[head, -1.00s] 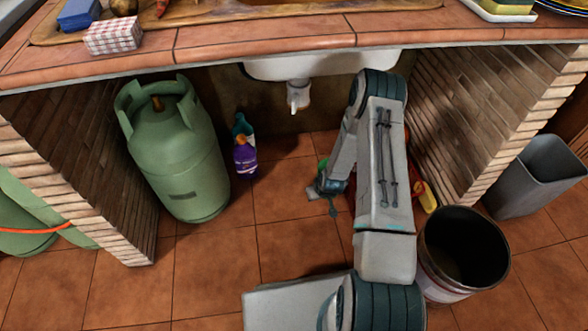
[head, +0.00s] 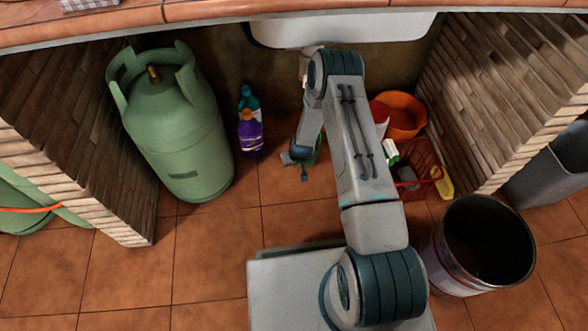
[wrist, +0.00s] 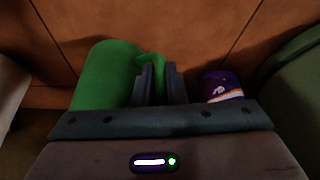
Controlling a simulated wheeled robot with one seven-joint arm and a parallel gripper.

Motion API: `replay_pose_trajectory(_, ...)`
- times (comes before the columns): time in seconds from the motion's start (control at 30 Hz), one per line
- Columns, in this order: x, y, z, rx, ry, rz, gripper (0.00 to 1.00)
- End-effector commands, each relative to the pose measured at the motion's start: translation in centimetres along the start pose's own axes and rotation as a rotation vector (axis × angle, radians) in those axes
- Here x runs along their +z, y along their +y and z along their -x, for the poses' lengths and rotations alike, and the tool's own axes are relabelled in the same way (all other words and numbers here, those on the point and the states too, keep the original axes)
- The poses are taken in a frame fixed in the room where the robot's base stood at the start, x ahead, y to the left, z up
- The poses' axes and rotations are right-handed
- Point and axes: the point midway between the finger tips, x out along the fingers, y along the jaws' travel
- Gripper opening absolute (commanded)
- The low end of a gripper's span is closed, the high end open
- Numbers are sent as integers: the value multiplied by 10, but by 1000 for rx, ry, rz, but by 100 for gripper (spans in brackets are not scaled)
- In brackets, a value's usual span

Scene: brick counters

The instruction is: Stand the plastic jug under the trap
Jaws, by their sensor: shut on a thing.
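The green plastic jug (wrist: 105,72) lies in front of my gripper in the wrist view, and its handle is between the fingers. My gripper (wrist: 159,84) is shut on that handle. In the head view my gripper (head: 298,162) is low beneath the sink, with only a sliver of green jug (head: 317,150) showing beside my arm. Whether the jug touches the floor cannot be told. The trap (head: 303,64) hangs below the white sink basin (head: 350,30), mostly hidden behind my arm, above and behind the gripper.
A green gas cylinder (head: 178,130) stands left, with purple (head: 250,135) and teal (head: 248,100) bottles beside it. Right of my arm are an orange bucket (head: 405,112) and red crate (head: 425,160). A metal bin (head: 470,265) stands front right. Brick walls (head: 70,110) flank the bay.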

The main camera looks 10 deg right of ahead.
Motion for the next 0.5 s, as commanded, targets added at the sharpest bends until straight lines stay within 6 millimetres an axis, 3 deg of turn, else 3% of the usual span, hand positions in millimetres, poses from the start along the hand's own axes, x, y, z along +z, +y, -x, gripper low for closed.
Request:
replay_pose_trajectory(0.17, 2, -3, -10, 0, -1, -1, 0)
replay_pose_trajectory(0.4, 14, -3, -40, 0, -1, -1, 0)
replay_pose_trajectory(0.5, 14, -3, -41, 0, 0, -1, 0)
